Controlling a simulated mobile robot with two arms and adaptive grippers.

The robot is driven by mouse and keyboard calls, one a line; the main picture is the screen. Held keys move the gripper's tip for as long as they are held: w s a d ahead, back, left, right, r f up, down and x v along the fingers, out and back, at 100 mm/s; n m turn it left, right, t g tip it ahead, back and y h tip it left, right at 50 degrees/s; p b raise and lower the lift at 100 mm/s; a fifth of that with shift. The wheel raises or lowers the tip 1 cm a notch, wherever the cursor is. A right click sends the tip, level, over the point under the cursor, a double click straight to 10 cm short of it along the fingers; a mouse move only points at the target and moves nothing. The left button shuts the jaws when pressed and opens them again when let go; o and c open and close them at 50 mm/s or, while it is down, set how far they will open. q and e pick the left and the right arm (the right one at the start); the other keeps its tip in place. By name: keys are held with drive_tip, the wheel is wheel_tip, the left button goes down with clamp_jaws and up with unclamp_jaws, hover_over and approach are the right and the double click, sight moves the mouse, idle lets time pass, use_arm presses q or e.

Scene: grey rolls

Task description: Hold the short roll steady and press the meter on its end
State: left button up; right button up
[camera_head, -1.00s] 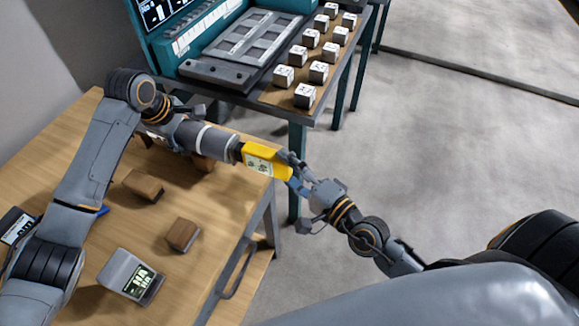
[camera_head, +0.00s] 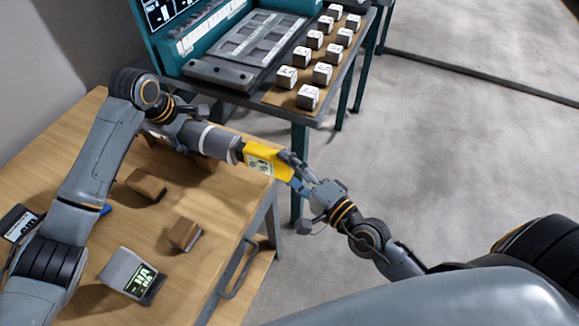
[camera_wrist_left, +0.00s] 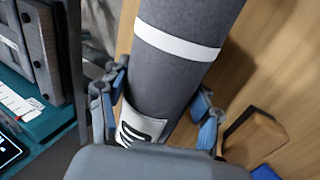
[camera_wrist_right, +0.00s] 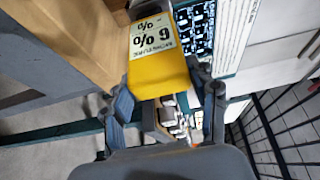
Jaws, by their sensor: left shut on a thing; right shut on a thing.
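The short roll (camera_head: 219,143) is dark grey with a white band and lies out over the table's far right corner. My left gripper (camera_head: 188,133) is shut on it; in the left wrist view its fingers flank the roll (camera_wrist_left: 165,75) near a white label. The yellow meter (camera_head: 264,161) has a printed face. My right gripper (camera_head: 298,178) is shut on the meter, which also fills the middle of the right wrist view (camera_wrist_right: 158,65). The meter's left end meets the roll's dark right end in the head view; whether they touch firmly I cannot tell.
The wooden table (camera_head: 120,215) carries two brown blocks (camera_head: 146,184) (camera_head: 185,234) and a grey display device (camera_head: 128,273). Behind stands a teal bench (camera_head: 215,77) with several white cubes (camera_head: 323,73). Open floor (camera_head: 430,140) lies to the right.

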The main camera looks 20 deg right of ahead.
use_arm(q)
drive_tip(key=shift+f, duration=0.1)
use_arm(e)
drive_tip(key=s+d, duration=0.5)
idle(0.5)
drive_tip(key=shift+a+r, duration=0.1)
use_arm(q)
drive_tip(key=o, duration=1.4)
drive_tip(key=shift+o, duration=0.2)
use_arm(e)
drive_tip(key=shift+w, duration=0.1)
use_arm(q)
drive_tip(key=v, duration=1.2)
